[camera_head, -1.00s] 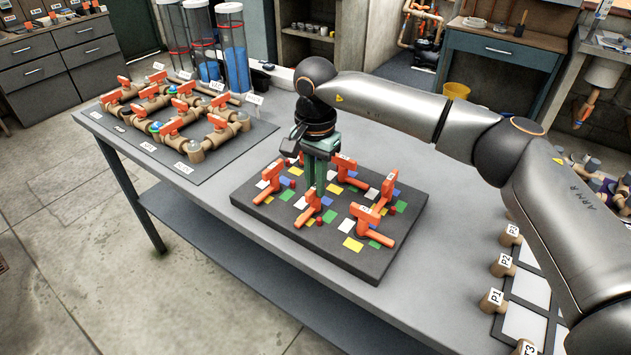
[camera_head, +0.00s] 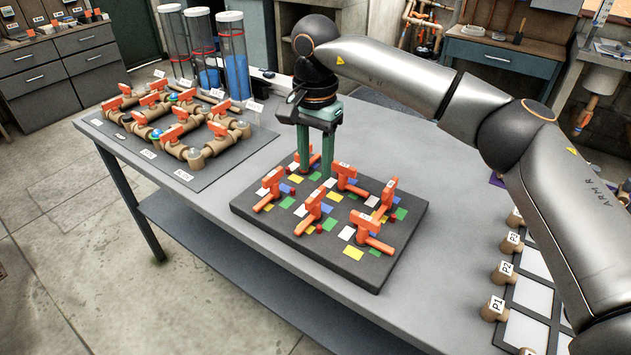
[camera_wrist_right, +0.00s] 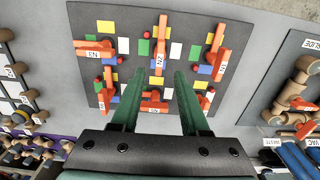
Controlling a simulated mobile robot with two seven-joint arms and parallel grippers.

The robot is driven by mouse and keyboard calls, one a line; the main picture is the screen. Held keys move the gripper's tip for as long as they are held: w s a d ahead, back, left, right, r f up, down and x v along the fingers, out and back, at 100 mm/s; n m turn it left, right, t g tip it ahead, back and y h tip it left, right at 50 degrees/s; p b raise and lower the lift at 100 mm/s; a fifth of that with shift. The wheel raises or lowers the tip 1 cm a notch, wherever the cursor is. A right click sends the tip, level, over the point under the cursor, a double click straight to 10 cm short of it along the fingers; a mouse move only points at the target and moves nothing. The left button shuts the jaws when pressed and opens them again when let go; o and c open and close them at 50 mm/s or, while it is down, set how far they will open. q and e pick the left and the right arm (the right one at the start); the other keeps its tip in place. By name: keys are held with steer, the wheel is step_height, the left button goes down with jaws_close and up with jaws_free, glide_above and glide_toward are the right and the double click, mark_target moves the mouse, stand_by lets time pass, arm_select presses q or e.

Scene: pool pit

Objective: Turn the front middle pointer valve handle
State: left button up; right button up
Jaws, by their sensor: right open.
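The front middle pointer valve handle (camera_head: 311,211) is an orange bar on the dark board (camera_head: 280,234). In the right wrist view it is the upright bar (camera_wrist_right: 161,45) labelled N2, at the middle of the upper row. My right gripper (camera_head: 316,172) is open and empty, fingers pointing down, behind this handle and near the back row. In the wrist view the right gripper's fingertips (camera_wrist_right: 159,74) are spread apart, to either side of the handle's lower end in the picture. I see no contact. My left gripper is not in view.
Other orange handles stand close by, including the back middle one (camera_head: 345,179) and the front right one (camera_head: 367,231). Coloured squares cover the board. A pipe-valve panel (camera_head: 215,173) is on the left of the grey table (camera_head: 210,205). Labelled pegs (camera_head: 500,272) stand at right.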

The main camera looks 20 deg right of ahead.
step_height(320, 180, up, 6)
steer(key=shift+f, duration=0.25)
stand_by(0.4)
